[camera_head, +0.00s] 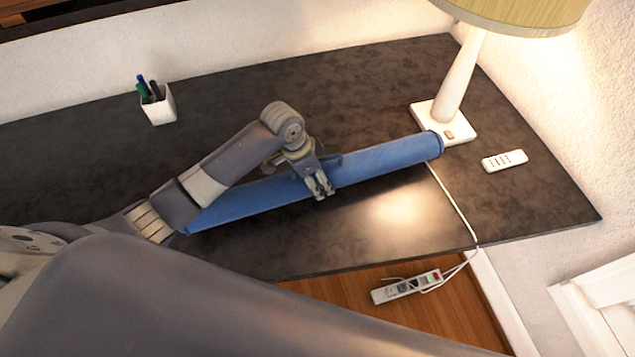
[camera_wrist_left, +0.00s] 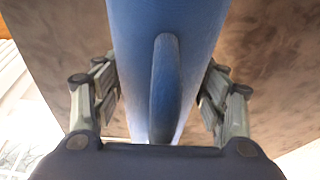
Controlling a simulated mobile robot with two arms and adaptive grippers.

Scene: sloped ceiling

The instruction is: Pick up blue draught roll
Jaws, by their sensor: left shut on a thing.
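The blue draught roll (camera_head: 385,162) is a long blue cylinder lying across the dark table, its right end close to the lamp base. My left gripper (camera_head: 321,188) is over the middle of the roll and shut on it. In the left wrist view the roll (camera_wrist_left: 165,30) runs between the two fingers of the left gripper (camera_wrist_left: 160,100), one on each side. Part of the roll is hidden behind my left arm. I cannot tell from these views whether the roll is lifted off the table. My right gripper is not in view.
A table lamp (camera_head: 459,80) stands at the right back of the dark table (camera_head: 230,105). A white remote (camera_head: 505,160) lies right of it. A white pen cup (camera_head: 158,105) stands at the left. A cord runs over the front edge to a power strip (camera_head: 406,287) below.

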